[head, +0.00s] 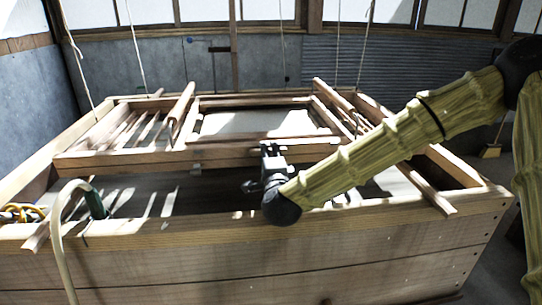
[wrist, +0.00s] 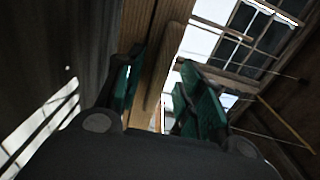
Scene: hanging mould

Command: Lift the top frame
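The wooden top frame (head: 210,155) shows in the head view as a rectangle of pale bars around a bright sheet, lying over the wooden vat (head: 250,265). Two short bars, a left one (head: 182,105) and a right one (head: 332,97), rise at its sides. My gripper (head: 270,163) is at the middle of the frame's near rail, partly hiding it. In the wrist view, its green fingers (wrist: 160,62) stand apart, with a wooden bar (wrist: 152,50) seen between them. A bright gap shows beside the right finger. I cannot tell whether either finger touches the wood.
Ropes (head: 134,50) hang from above near the frame. A curved pale hose (head: 58,215) crosses the vat's near left rim. A loose wooden slat (head: 427,188) lies across the right rim. My arm crosses the right side of the vat.

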